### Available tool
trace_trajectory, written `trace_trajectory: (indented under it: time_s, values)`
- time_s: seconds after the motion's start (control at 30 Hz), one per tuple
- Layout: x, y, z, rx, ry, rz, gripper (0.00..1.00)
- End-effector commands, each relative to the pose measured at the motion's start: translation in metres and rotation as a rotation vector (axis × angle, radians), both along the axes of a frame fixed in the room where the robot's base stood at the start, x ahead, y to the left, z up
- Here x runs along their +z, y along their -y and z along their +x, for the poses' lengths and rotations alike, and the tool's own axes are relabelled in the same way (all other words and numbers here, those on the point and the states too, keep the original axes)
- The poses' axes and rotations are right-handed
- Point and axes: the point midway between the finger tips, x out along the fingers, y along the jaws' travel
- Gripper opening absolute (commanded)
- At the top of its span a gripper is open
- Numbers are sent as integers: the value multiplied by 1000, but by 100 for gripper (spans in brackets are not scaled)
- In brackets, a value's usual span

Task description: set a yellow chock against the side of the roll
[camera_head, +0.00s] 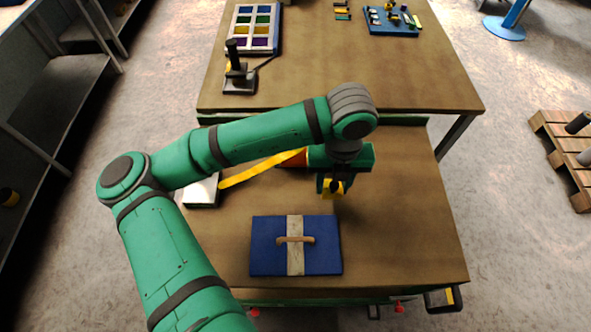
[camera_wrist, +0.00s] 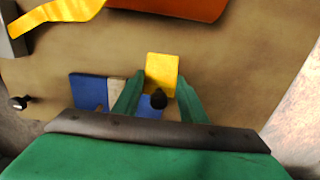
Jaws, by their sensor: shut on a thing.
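My gripper (camera_head: 333,188) is shut on a yellow chock (camera_head: 327,191) above the near table. In the wrist view the chock (camera_wrist: 161,70) sits between the two green fingers of my gripper (camera_wrist: 158,88), with a black knob on its near side. The roll (camera_head: 292,161) is orange-red and lies behind my gripper, mostly hidden by my arm in the head view. In the wrist view part of the roll (camera_wrist: 175,8) shows at the top edge, apart from the chock. A yellow strip (camera_head: 250,172) runs left from the roll.
A blue board (camera_head: 267,260) with a wooden strip and handle lies at the table's front. A pale metal block (camera_head: 203,191) stands at the strip's left end. The table's right side is clear. A farther table (camera_head: 340,75) holds a tray of coloured squares (camera_head: 238,40) and a black upright tool (camera_head: 238,78).

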Motion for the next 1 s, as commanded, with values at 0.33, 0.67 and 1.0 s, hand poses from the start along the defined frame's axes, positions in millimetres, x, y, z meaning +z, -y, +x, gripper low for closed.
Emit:
trace_trajectory:
  time_s: [0.33,0.67,1.0]
  values:
    - [-35,-55,40,6,0,0,11]
    - [-47,-73,54,4,0,0,11]
    - [-65,-89,66,0,1,0,11]
